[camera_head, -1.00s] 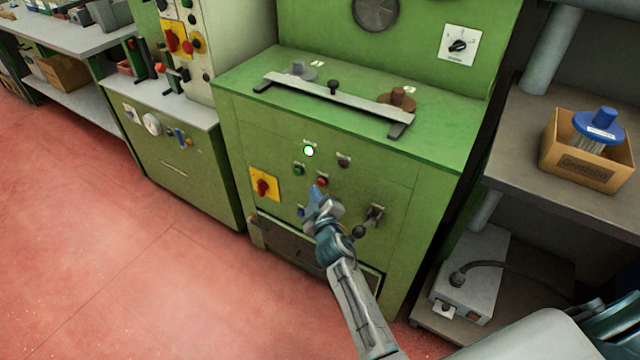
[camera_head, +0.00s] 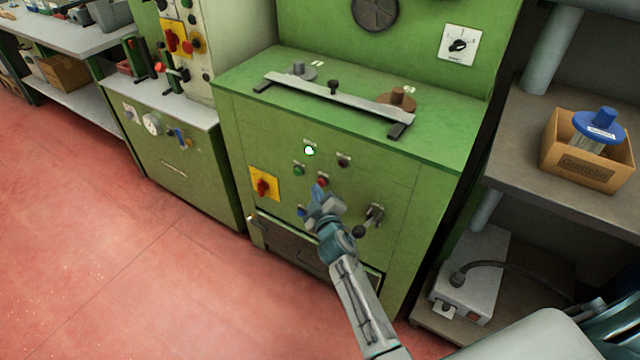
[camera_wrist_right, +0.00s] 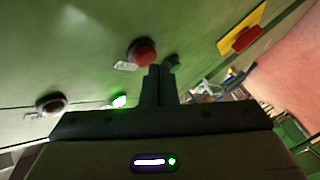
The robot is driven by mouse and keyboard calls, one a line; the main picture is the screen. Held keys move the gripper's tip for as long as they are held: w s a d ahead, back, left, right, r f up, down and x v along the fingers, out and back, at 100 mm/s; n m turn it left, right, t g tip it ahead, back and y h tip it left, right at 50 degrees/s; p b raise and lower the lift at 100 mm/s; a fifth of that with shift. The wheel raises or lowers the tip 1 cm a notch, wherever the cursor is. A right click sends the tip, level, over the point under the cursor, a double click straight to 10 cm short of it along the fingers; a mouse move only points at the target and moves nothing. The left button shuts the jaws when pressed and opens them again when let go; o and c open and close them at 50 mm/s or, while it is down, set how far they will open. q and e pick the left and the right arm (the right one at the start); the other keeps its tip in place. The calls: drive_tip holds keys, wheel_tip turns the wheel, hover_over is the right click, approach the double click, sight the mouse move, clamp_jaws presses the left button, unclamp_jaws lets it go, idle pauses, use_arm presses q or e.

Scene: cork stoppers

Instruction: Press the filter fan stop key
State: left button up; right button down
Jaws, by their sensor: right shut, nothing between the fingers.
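The green machine's front panel carries a red button (camera_head: 322,181), a green button (camera_head: 299,170), a lit white-green lamp (camera_head: 309,150) and a dark button (camera_head: 343,160). Their labels are too small to read. My right gripper (camera_head: 318,190) is shut and empty, with its tip just below the red button. In the right wrist view the shut fingers (camera_wrist_right: 160,78) end beside the red button (camera_wrist_right: 145,52), with the green button (camera_wrist_right: 173,63) on their other side. I cannot tell whether the fingertips touch the red button. My left gripper is not in view.
A yellow plate with a red rotary switch (camera_head: 264,185) is to the left on the panel. A lever with a dark knob (camera_head: 360,231) sticks out at right. A shelf with a cardboard box (camera_head: 585,170) stands to the right. Red floor (camera_head: 110,250) is clear at left.

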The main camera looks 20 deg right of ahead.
idle(0.3)
drive_tip(key=shift+w+d, duration=0.3)
idle(0.4)
idle(0.3)
drive_tip(key=shift+s+a, duration=0.55)
drive_tip(key=shift+a, duration=0.1)
drive_tip(key=s+a, duration=0.1)
drive_tip(key=a, duration=0.1)
drive_tip(key=s+a, duration=0.2)
drive_tip(key=shift+b, duration=0.3)
